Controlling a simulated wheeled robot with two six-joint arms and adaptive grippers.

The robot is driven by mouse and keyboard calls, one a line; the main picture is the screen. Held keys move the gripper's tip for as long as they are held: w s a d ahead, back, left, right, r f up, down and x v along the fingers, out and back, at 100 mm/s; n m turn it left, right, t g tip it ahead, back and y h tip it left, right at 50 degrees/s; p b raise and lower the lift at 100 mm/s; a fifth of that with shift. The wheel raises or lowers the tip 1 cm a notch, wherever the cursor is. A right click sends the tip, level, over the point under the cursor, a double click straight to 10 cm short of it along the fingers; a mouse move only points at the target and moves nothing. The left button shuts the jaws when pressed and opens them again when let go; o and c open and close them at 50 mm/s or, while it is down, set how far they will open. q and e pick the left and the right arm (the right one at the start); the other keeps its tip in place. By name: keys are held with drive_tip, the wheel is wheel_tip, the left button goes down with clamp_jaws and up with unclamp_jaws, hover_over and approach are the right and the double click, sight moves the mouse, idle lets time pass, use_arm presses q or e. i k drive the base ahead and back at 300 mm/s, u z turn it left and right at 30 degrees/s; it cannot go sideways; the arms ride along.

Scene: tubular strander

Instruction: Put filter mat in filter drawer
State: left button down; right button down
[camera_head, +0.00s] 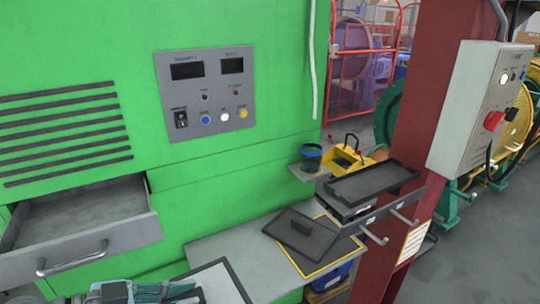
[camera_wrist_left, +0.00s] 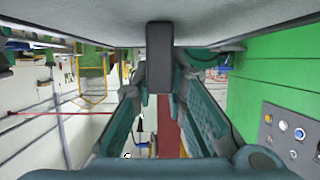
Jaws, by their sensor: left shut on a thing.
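The filter mat (camera_head: 224,283) is a pale panel with a dark edge at the bottom of the head view, partly cut off. My left gripper (camera_head: 192,292) is shut on its dark block handle (camera_wrist_left: 158,58). The mat's speckled light grey face (camera_wrist_left: 75,20) fills the top of the wrist view. I cannot tell whether the mat touches the table beneath. The filter drawer (camera_head: 127,238) stands open at the left of the head view, with a bar handle on its front. Its visible floor looks bare and grey. My right gripper is not in view.
The green cabinet (camera_head: 230,165) rises behind; a red post (camera_head: 440,110) stands right.

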sight(86, 224)
drive_tip(key=u, duration=0.4)
drive_tip(key=k, duration=1.1)
drive_tip(key=u, duration=1.5)
drive_tip(key=i, duration=0.7)
drive_tip(key=z, duration=0.75)
drive_tip(key=i, duration=0.55)
drive_tip(key=z, duration=0.6)
